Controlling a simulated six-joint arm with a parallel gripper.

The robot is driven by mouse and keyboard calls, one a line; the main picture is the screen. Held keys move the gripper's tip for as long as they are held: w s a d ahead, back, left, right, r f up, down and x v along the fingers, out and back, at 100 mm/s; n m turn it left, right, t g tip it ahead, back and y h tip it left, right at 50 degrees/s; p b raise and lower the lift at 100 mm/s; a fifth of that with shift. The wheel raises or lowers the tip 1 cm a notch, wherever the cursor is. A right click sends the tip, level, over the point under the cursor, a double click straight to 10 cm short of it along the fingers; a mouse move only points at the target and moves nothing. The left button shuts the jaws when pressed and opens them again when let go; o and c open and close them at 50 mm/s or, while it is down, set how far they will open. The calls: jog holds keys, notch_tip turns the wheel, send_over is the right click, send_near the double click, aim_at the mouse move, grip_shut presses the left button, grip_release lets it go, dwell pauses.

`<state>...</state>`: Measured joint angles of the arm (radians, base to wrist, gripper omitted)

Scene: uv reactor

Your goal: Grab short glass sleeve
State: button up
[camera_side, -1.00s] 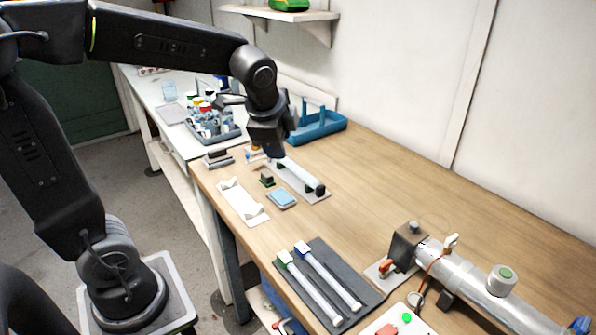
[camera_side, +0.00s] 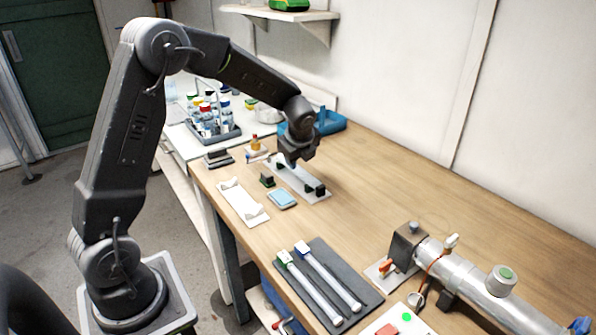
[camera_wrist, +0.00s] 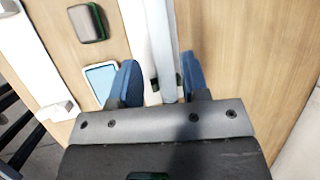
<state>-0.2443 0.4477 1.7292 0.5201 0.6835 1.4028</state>
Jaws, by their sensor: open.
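In the side view my gripper (camera_side: 291,163) is low over the far half of a long pale stand (camera_side: 318,198) with dark end blocks. In the wrist view my gripper (camera_wrist: 158,80) is open, with one blue finger on each side of a clear grey-blue tube (camera_wrist: 162,40), which looks like the short glass sleeve. In the side view the arm partly hides the tube and stand.
An empty-looking white cradle (camera_side: 242,203), a light-blue pad (camera_side: 283,199) and a small dark block (camera_side: 267,180) lie beside the stand. Two capped tubes (camera_side: 310,285) rest on a dark mat (camera_side: 359,270). A metal reactor (camera_side: 470,281) stands at front right.

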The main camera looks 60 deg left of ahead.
aim_at(298, 167)
jog(key=shift+x, duration=2.9)
jog(key=shift+c, duration=0.4)
jog(key=c, duration=0.6)
